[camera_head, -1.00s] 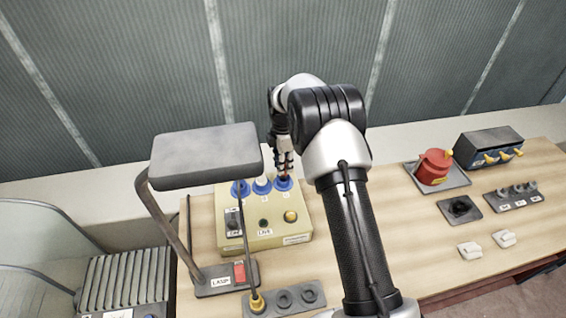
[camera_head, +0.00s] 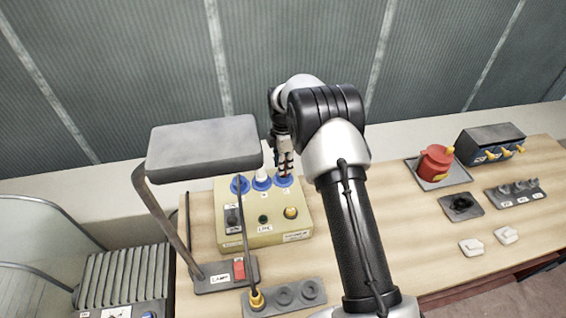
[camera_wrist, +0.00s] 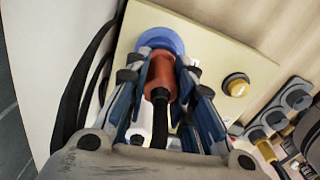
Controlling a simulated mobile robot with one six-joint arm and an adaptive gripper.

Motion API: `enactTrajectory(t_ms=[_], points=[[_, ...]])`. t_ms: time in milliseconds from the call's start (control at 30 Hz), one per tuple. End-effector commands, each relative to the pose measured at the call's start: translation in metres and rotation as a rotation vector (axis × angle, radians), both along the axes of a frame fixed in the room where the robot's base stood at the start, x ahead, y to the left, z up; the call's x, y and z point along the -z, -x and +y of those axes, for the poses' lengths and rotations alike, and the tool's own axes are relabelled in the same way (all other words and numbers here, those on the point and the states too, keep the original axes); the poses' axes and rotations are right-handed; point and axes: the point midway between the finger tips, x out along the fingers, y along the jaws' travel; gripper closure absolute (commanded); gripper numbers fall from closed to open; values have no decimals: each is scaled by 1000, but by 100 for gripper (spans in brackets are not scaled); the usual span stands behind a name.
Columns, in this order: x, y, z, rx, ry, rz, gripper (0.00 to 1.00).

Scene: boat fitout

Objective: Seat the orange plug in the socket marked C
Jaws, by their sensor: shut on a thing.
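The orange plug (camera_wrist: 161,72) is between the fingers of my gripper (camera_wrist: 168,80), which is shut on it. A black cable runs back from the plug. In the wrist view the plug's front end meets or overlaps the blue socket ring (camera_wrist: 158,40); I cannot tell how deep it sits. In the head view my gripper (camera_head: 285,165) points down at the rightmost blue socket (camera_head: 284,181) on the cream box (camera_head: 262,232). The socket letters are too small to read. A white plug (camera_head: 261,174) stands at the middle socket, and the left socket (camera_head: 240,185) is beside it.
The box also carries a yellow button (camera_head: 291,212) and a dark switch (camera_head: 233,216). A lamp (camera_head: 204,150) stands close on the left. A grey strip (camera_head: 285,297) with a yellow plug lies in front.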

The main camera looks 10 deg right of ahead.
Motion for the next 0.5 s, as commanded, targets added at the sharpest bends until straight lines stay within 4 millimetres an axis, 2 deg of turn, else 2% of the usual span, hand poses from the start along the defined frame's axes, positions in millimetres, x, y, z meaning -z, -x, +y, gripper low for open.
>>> enactTrajectory(t_ms=[500], points=[[8,0,0,0,0,-1,100]])
